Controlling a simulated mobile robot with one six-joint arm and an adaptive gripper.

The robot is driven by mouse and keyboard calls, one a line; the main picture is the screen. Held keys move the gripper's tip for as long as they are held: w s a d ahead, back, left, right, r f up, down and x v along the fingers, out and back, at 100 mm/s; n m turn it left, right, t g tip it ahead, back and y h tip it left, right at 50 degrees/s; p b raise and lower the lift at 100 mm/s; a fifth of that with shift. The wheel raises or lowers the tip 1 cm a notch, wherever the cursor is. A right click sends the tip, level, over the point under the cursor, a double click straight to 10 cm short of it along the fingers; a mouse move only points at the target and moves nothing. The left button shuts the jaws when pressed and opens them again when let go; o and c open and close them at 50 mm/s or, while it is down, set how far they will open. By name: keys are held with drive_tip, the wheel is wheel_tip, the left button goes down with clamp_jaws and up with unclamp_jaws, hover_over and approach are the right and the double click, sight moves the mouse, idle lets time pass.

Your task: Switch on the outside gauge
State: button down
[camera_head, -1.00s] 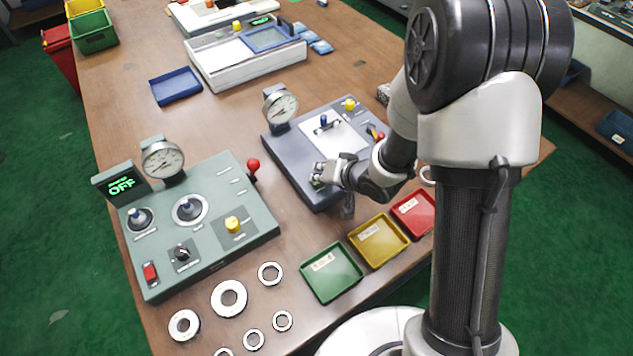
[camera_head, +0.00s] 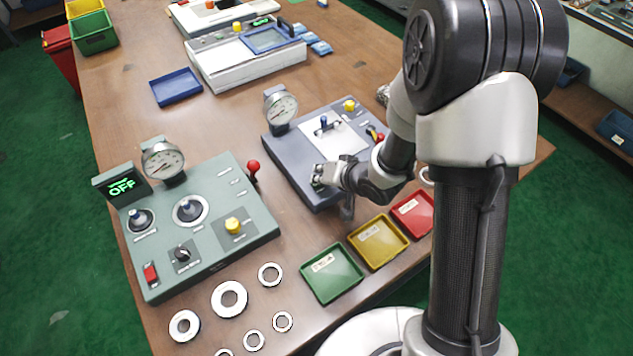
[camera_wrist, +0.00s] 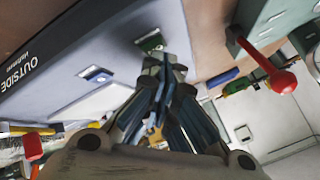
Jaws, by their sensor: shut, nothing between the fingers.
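The outside gauge is a dark blue-grey box (camera_head: 290,155) with a dial (camera_head: 280,105) at its back left corner. In the wrist view its side (camera_wrist: 95,45) bears the word OUTSIDE. My gripper (camera_head: 318,176) is shut and empty at the box's front left corner. In the wrist view the fingertips (camera_wrist: 165,66) are close to the switch; I cannot tell whether they touch it. In the head view the gripper mostly hides the switch, so its state is unclear.
A green-grey gauge box (camera_head: 205,215) with an OFF display (camera_head: 122,187) and a red-knobbed lever (camera_head: 253,167) stands to the left. Green (camera_head: 331,291), yellow (camera_head: 378,262) and red (camera_head: 413,225) trays lie in front. Several metal rings (camera_head: 229,299) lie at the front left.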

drive_tip(key=shift+r+p, duration=0.45)
drive_tip(key=shift+r, duration=0.1)
wheel_tip(320, 180, up, 5)
drive_tip(key=p, duration=0.5)
drive_tip(key=shift+r, duration=0.1)
idle(0.6)
